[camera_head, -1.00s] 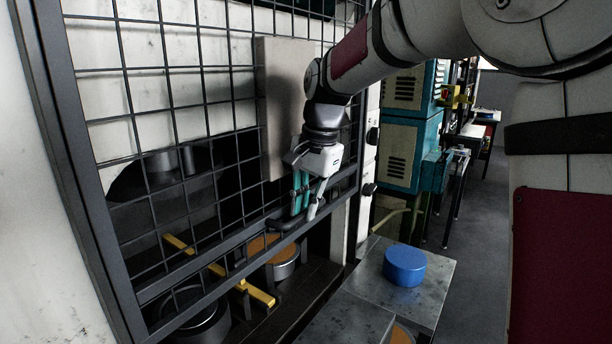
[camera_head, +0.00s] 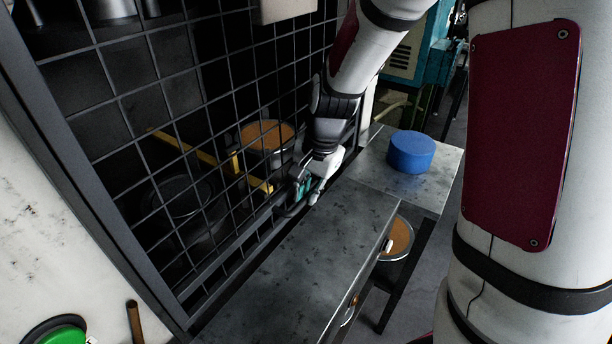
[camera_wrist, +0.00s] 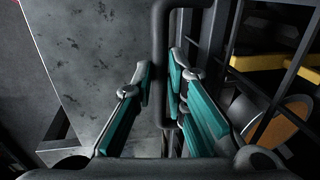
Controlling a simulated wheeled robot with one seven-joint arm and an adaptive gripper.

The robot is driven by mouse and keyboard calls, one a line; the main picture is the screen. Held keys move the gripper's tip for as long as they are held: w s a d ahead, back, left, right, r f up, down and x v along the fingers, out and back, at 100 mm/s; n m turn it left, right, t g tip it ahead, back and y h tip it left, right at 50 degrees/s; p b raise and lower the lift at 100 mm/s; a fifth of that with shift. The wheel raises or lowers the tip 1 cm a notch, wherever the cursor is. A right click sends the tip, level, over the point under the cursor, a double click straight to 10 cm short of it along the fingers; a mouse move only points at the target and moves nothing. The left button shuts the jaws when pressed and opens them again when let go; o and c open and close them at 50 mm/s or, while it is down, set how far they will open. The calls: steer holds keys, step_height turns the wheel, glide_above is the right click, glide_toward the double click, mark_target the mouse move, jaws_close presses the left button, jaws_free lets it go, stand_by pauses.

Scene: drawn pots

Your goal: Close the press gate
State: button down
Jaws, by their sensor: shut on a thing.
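The press gate (camera_head: 99,190) is a dark framed wire grid in the head view. It stands down in front of the press opening, its lower bar near the bench's inner edge. I cannot tell whether it rests on anything at the bottom. My gripper (camera_head: 306,190) is at the gate's lower right part. In the wrist view my gripper (camera_wrist: 162,78) has teal pads on both sides of a dark bent handle (camera_wrist: 160,45) and is shut on it. The gate's frame and grid show to the right of the handle there.
A grey metal bench (camera_head: 310,240) runs along the gate's front. A blue round block (camera_head: 410,152) sits on its far part. Behind the grid are an orange-topped pot (camera_head: 267,136) and a yellow bar (camera_head: 205,158). A green button (camera_head: 60,340) is at lower left.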

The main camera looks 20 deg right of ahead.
steer(key=shift+s+f, duration=0.1)
steer(key=shift+f, duration=0.4)
steer(key=c, duration=1.6)
jaws_free()
steer(key=shift+r, duration=0.1)
steer(key=shift+r, duration=0.25)
step_height(320, 180, up, 11)
steer(key=s+d, duration=0.1)
steer(key=shift+s+d, duration=0.25)
steer(key=shift+s, duration=0.1)
